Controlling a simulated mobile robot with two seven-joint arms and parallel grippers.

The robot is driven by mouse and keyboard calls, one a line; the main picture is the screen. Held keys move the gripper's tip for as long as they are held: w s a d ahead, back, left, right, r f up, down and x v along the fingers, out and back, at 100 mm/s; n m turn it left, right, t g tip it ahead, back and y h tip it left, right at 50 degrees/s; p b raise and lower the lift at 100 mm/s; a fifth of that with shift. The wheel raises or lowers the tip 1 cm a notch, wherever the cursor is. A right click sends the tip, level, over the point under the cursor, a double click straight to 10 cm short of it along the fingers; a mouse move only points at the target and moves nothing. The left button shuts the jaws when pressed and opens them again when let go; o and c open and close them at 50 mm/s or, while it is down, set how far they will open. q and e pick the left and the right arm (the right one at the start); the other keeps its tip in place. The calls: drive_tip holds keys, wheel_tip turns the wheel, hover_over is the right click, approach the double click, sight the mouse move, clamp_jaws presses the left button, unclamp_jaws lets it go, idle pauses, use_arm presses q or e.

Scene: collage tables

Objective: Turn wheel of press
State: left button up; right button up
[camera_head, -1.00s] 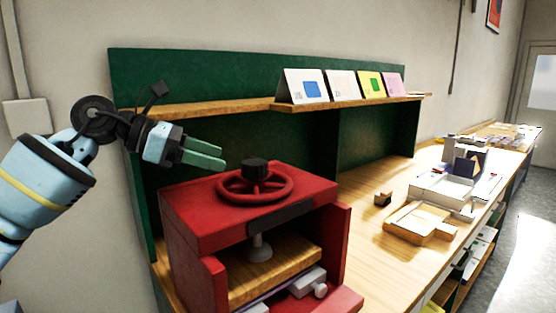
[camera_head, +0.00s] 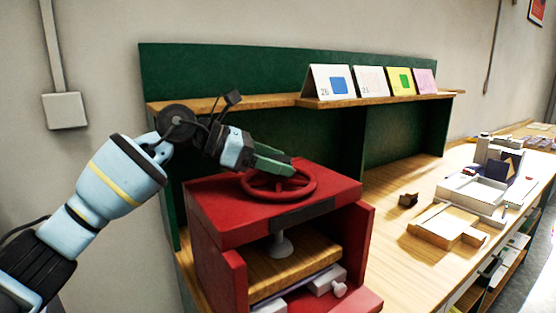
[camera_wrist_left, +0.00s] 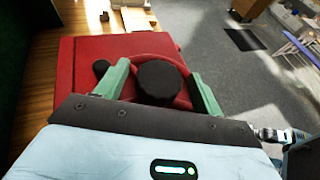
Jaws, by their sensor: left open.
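The red press (camera_head: 225,205) stands at the near left end of the wooden table. Its red wheel (camera_head: 308,189) lies flat on top. My left gripper (camera_head: 284,162) is at the wheel, pointing down toward it, and hides the dark hub in the head view. In the left wrist view the black hub (camera_wrist_left: 160,82) sits between the two green fingers of my left gripper (camera_wrist_left: 160,85), which are open with a gap on each side. The red wheel rim (camera_wrist_left: 150,57) shows behind the hub.
A green panel (camera_head: 240,70) with a wooden shelf (camera_head: 375,100) stands behind the press and holds several cards. The table between is clear.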

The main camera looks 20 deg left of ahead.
use_arm(q)
drive_tip(key=shift+w+d+f, duration=0.15)
drive_tip(key=shift+w+d, duration=0.05)
drive_tip(key=shift+d, duration=0.1)
drive_tip(key=shift+c, duration=0.3)
drive_tip(key=c, duration=1.3)
